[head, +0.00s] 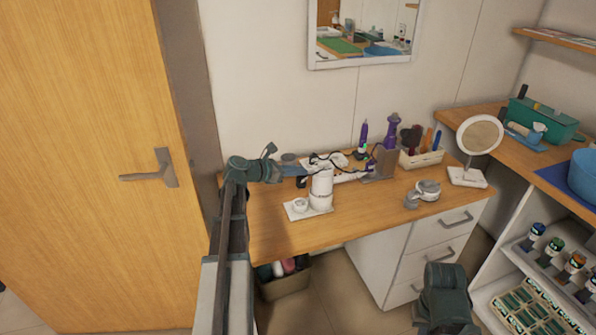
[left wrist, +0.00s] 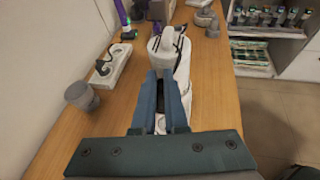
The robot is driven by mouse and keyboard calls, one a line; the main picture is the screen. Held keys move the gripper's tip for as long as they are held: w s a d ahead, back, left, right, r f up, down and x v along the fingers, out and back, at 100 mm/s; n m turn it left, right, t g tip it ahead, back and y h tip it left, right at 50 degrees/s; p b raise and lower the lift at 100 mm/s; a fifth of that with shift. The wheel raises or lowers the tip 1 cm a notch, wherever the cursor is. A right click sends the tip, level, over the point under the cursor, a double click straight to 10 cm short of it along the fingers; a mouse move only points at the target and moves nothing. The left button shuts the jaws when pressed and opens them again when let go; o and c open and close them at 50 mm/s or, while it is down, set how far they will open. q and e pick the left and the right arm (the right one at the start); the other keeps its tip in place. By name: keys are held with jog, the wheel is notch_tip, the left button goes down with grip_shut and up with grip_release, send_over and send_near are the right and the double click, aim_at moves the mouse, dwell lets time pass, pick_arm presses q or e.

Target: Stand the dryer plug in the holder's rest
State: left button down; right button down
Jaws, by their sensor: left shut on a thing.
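My left gripper (head: 300,171) reaches over the back left of the desk; its blue fingers also show in the left wrist view (left wrist: 168,80). They are shut on a small dark thing, which looks like the dryer plug (head: 301,182); the fingers hide most of it. The brown holder (head: 383,165) stands further right at the back of the desk, with the purple dryer (head: 391,134) upright at it. The holder's rest is too small to make out. Part of my right arm shows at the bottom right of the head view; its fingertips cannot be made out.
A white power strip (left wrist: 116,63) with a plug and black cable lies along the wall. A white canister (head: 321,190) stands on a small tray just beyond my left fingers. A grey cup (left wrist: 80,96), brush box (head: 423,158) and round mirror (head: 480,135) stand around.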

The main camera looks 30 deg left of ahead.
pick_arm(q)
jog(key=shift+w+a+r+m+g+h, duration=0.15)
jog(key=shift+w+a+m+g+h, duration=0.2)
jog(key=shift+a+m+g+h, duration=0.35)
jog(key=m+g+h, duration=0.1)
jog(key=f+m+g+h+b, duration=0.1)
jog(key=m+h, duration=0.1)
jog(key=shift+s+d+f, duration=0.1)
jog(key=shift+s, duration=0.05)
jog(key=shift+f+b, duration=0.4)
jog(key=shift+b, duration=0.1)
jog(key=shift+f+b, duration=1.75)
jog(key=shift+h, duration=0.3)
jog(key=shift+m+g, duration=0.3)
jog(key=shift+m, duration=0.1)
